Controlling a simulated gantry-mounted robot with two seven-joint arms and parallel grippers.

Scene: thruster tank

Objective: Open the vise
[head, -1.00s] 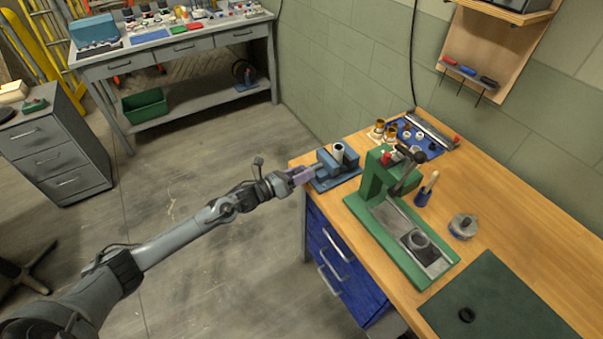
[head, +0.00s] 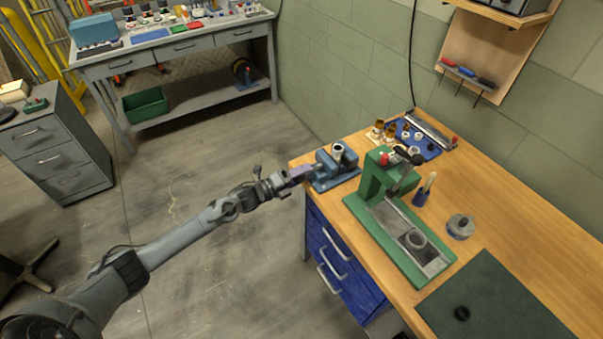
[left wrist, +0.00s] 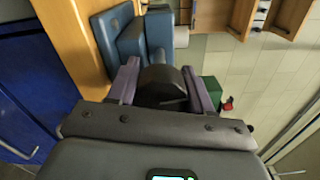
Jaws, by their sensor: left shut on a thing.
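The blue vise (head: 334,172) sits at the left corner of the wooden workbench, with a grey metal cylinder (head: 338,151) standing upright at its jaws. The vise also shows in the left wrist view (left wrist: 130,42), with the cylinder's pale end (left wrist: 181,38) beside it. My left gripper (head: 303,173) reaches in from the left at the vise's handle end. In the left wrist view, its purple fingers (left wrist: 162,88) are shut on a dark rounded handle (left wrist: 162,82). The gap between the vise jaws is too small to judge. My right gripper is not in view.
A green press (head: 385,195) stands right of the vise on the workbench (head: 510,240). Behind it is a blue mat (head: 428,148) with small parts. A dark green mat (head: 495,305) lies at front right.

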